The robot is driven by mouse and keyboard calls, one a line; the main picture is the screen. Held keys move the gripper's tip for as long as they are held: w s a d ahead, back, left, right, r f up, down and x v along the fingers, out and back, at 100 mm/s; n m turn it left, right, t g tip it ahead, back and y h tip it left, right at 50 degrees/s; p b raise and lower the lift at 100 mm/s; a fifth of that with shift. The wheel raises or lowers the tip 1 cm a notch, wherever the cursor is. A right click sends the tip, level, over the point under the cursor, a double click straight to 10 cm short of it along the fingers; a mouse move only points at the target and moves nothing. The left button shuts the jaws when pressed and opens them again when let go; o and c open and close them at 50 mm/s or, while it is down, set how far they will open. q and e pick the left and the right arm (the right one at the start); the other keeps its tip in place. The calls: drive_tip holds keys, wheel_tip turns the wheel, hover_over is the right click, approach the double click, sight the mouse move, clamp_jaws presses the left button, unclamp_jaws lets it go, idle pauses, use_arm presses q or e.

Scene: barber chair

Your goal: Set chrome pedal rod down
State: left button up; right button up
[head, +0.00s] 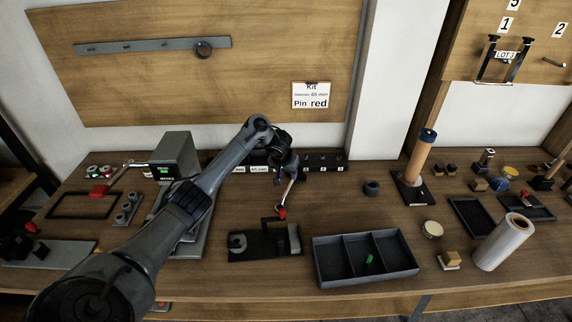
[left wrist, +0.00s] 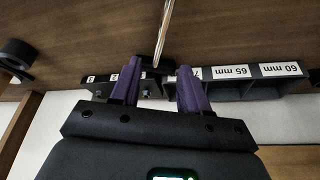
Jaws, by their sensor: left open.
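The chrome pedal rod (head: 289,190) is a thin shiny rod, tilted, with a red end (head: 281,212) at its bottom. It appears over the back of a dark fixture (head: 262,252); I cannot tell whether it rests in it. My left gripper (head: 290,170) is at the rod's upper end. In the left wrist view the purple fingers (left wrist: 160,78) are spread apart, and the rod (left wrist: 164,35) ends in the gap between them, with space on both sides. The red end is outside that view.
A three-compartment tray (head: 326,277) with a small green piece (head: 369,259) stands right of the fixture. A labelled rack (left wrist: 240,85) is behind the gripper. A tall cylinder on a base (head: 421,160) and a white roll (head: 503,242) stand farther right. A grey machine (head: 174,155) is at left.

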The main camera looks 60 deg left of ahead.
use_arm(q)
drive_tip(key=shift+p+v, duration=0.45)
drive_tip(key=shift+v, duration=1.15)
drive_tip(key=shift+r, duration=0.1)
